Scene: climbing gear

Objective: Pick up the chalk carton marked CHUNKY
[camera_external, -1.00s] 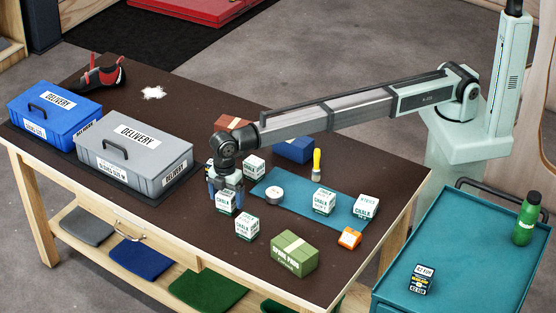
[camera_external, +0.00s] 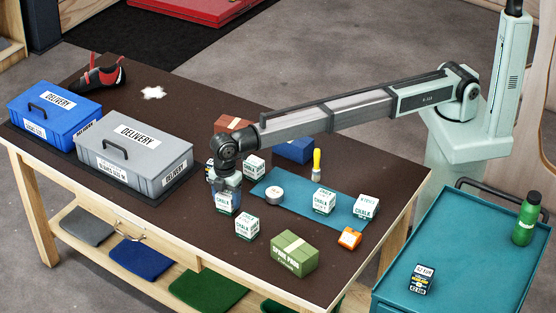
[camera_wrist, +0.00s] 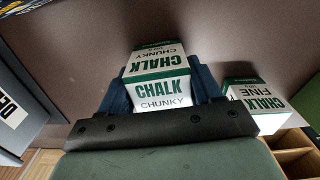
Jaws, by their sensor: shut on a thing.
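The white and green chalk carton marked CHUNKY (camera_wrist: 162,92) sits between the two blue fingers of my gripper (camera_wrist: 160,84) in the wrist view. My gripper is shut on its sides. In the external view the same carton (camera_external: 223,203) stands upright at the near side of the table, partly covered by my gripper (camera_external: 226,192). I cannot tell any gap between it and the table. A similar carton marked FINE (camera_wrist: 257,103) stands apart, to the right in the wrist view.
Other chalk cartons stand close by, one in front (camera_external: 247,226), one behind (camera_external: 254,167) and two on the blue mat (camera_external: 277,180). A green box (camera_external: 294,254) is at the near right. The grey delivery box (camera_external: 134,153) is to the left.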

